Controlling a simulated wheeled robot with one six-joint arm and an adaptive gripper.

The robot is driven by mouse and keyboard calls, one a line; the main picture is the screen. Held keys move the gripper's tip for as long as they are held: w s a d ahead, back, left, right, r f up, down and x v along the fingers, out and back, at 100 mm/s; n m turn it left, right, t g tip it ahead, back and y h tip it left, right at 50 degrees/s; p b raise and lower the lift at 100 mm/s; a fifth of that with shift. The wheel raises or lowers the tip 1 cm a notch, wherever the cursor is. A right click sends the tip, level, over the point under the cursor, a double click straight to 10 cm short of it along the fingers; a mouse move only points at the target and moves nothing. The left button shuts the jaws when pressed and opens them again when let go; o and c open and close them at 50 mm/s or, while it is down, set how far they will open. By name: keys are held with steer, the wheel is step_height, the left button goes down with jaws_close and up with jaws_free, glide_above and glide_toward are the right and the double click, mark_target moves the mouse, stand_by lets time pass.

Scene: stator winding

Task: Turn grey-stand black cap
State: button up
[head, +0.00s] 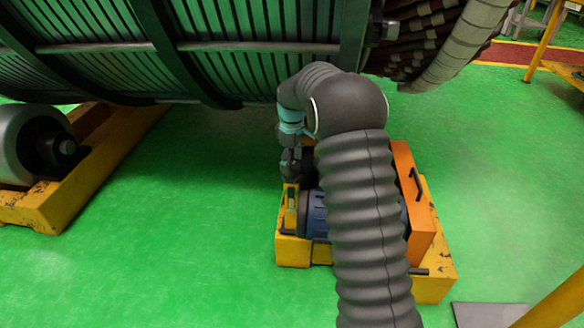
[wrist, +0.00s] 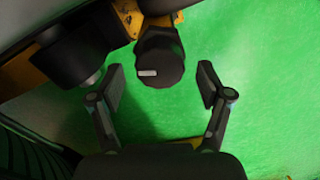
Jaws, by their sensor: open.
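A black round cap (wrist: 160,62) with a short white mark on its face shows at the top middle of the wrist view. It sits against a yellow, worn bracket (wrist: 128,18). My gripper (wrist: 160,76) is open, with one finger to each side of the cap's lower part and green gaps between. No finger visibly touches the cap. In the head view my gripper (head: 291,172) points down at the left side of a yellow-based unit (head: 293,250) with a blue motor (head: 316,214). The cap cannot be made out there. I cannot tell a grey stand clearly.
A dark cylinder (wrist: 72,58) stands close to the left finger in the wrist view. A grey roller (head: 30,142) on a yellow base is at left. An orange panel (head: 412,200) is right. Green floor (head: 190,220) is clear between.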

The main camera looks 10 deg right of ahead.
steer(key=shift+f, duration=1.1)
steer(key=c, duration=1.2)
steer(key=shift+o, duration=0.2)
steer(key=shift+m, duration=0.3)
